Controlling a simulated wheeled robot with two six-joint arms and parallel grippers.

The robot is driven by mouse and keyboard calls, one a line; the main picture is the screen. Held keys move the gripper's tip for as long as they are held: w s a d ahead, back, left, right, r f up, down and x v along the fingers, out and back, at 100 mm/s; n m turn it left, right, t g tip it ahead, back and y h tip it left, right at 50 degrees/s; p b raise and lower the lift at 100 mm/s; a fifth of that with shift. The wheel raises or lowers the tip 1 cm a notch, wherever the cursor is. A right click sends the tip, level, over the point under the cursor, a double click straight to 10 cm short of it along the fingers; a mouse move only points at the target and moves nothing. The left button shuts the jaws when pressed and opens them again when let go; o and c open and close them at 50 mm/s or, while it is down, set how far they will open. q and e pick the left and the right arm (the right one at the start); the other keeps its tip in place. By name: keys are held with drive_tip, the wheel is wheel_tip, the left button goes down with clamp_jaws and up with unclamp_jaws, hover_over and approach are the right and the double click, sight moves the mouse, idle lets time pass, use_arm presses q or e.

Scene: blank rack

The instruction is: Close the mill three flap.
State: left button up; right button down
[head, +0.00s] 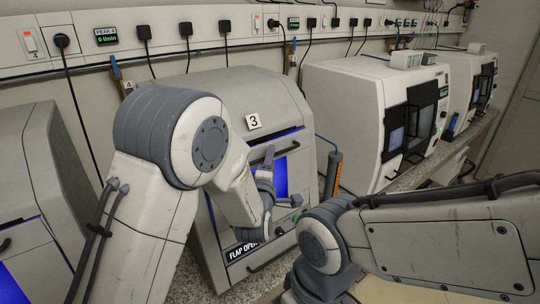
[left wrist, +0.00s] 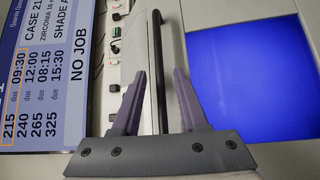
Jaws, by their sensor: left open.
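Mill three (head: 240,88) is the grey machine with a "3" plate in the middle of the head view. A dark label (head: 243,250) low on its front reads "FLAP OPEN". A blue-lit area (head: 281,178) shows on the front, partly behind my left gripper (head: 268,168). In the left wrist view, the left gripper (left wrist: 157,98) is open, its fingers apart. A dark bar handle (left wrist: 160,60) runs between the fingers in the picture; contact cannot be told. The blue area (left wrist: 250,65) is to its right. My right arm crosses the lower right; its gripper is not visible.
Other machines stand on both sides: a grey one (head: 20,150) at left and a white one (head: 340,90) at right. A socket strip (head: 200,35) with hanging cables runs along the wall. An orange-and-black cylinder (head: 333,172) stands beside mill three.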

sight(265, 153)
use_arm(q)
clamp_jaws()
idle(1.4)
drive_tip(key=w+a+b, duration=0.1)
drive_tip(key=w+b, duration=0.1)
drive_tip(key=shift+w+a+f+b, duration=0.2)
drive_tip(key=shift+w+a+b, duration=0.1)
drive_tip(key=shift+a, duration=0.1)
drive_tip(key=shift+r, duration=0.25)
